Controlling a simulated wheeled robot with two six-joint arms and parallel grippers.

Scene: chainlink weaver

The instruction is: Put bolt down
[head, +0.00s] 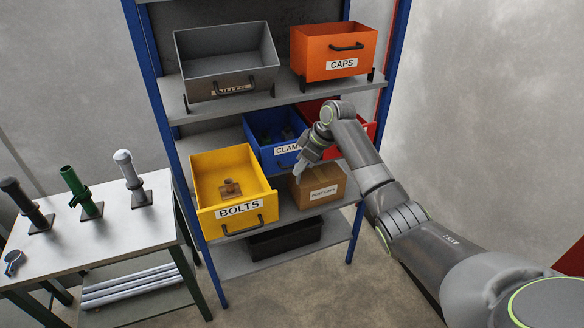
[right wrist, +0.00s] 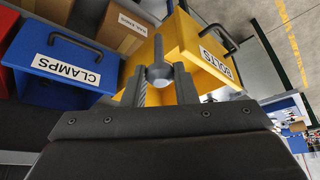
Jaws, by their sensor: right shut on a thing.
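My right gripper (head: 300,166) is in front of the shelf, over the gap between the blue clamps bin and the yellow bolts bin (head: 248,208). In the right wrist view the gripper (right wrist: 159,75) is shut on a grey bolt (right wrist: 159,72) with a rounded head. The bolts bin also shows in the right wrist view (right wrist: 188,42), behind the bolt. In the head view I cannot clearly make out the bolt. The bolts bin is pulled out and open at the top, with a small brown piece (head: 230,188) inside. My left gripper is out of view.
The blue clamps bin (head: 284,152), a red bin (head: 370,131) and a cardboard box (head: 320,190) are close to my right arm. A grey bin (head: 228,90) and orange caps bin (head: 334,66) stand above. A table (head: 70,238) with several upright posts is at left.

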